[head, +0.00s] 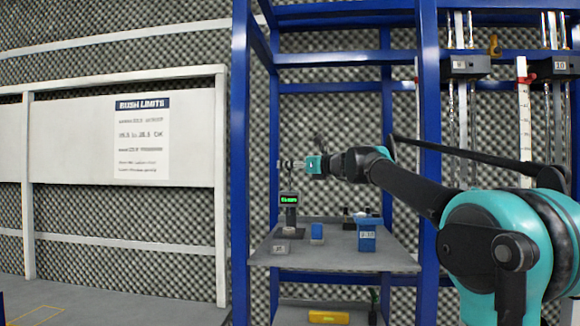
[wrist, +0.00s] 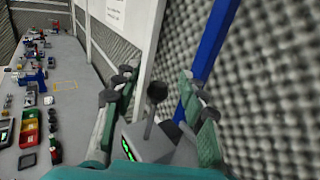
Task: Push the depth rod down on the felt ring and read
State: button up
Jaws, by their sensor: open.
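The depth gauge (head: 289,199), a dark box with a green lit readout, stands on the grey shelf in the blue frame. Its digits are too small to read. In the wrist view the gauge (wrist: 160,146) lies low between my fingers, with its depth rod (wrist: 153,112) rising to a dark round knob. My gripper (head: 284,164) is above the gauge in the head view. In the wrist view its fingers (wrist: 156,94) are spread on either side of the rod, with gaps to both sides. I cannot make out the felt ring.
Blue posts (head: 240,150) flank the shelf. A limits sign (head: 141,140) hangs on the left panel. The wrist view shows a cluttered bench (wrist: 65,90).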

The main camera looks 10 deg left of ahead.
aim_at(290, 192)
jog(key=shift+c, duration=0.3)
jog(key=c, duration=0.6)
jog(key=shift+f, duration=3)
jog(key=shift+c, duration=0.2)
jog(key=o, duration=0.7)
jog(key=v, duration=1.2)
